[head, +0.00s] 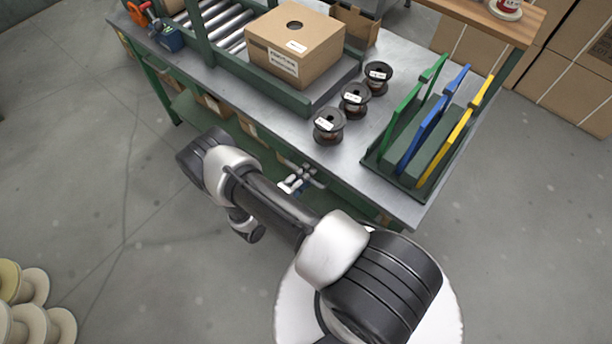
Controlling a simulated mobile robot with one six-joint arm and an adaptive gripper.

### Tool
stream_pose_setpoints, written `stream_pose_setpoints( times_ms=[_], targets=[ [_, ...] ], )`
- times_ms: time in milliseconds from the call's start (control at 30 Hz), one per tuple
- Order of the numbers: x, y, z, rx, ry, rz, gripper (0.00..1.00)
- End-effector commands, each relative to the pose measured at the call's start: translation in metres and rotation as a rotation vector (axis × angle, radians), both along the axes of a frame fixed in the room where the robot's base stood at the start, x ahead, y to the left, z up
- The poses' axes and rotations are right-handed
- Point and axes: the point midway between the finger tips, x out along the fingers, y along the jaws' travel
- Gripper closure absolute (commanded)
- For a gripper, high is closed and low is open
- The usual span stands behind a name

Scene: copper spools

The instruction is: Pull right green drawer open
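The workbench (345,155) has a grey top and a dark green frame. Dark green parts show under its front edge, but I cannot make out a separate right green drawer or its handle. The bench edge and my arm hide most of that area. What looks like my gripper (297,180), small and silver-grey with a bit of blue by it, is just below the bench's front edge, left of the green rack. It is too small to tell whether its fingers are open or shut, or whether it touches anything.
Three dark copper spools (354,98) stand near the bench's front edge. A cardboard box (296,45) is behind them, by a roller conveyor (222,30). A rack with green, blue and yellow dividers (440,130) stands at right. Pale spools (30,310) lie lower left. Floor in front is clear.

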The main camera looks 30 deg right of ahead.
Motion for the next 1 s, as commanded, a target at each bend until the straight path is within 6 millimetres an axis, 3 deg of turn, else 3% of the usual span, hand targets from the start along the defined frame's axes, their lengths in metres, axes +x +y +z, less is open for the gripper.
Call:
stream_pose_setpoints(
  times_ms=[367, 800, 1000],
  targets=[
    [0.0023, -0.0057, -0.0008, 0.0, 0.0, 0.0, 0.7],
    [0.0022, -0.0055, -0.0007, 0.0, 0.0, 0.0, 0.99],
    [0.0022, -0.0055, -0.0007, -0.001, 0.0, 0.0, 1.0]
  ],
)
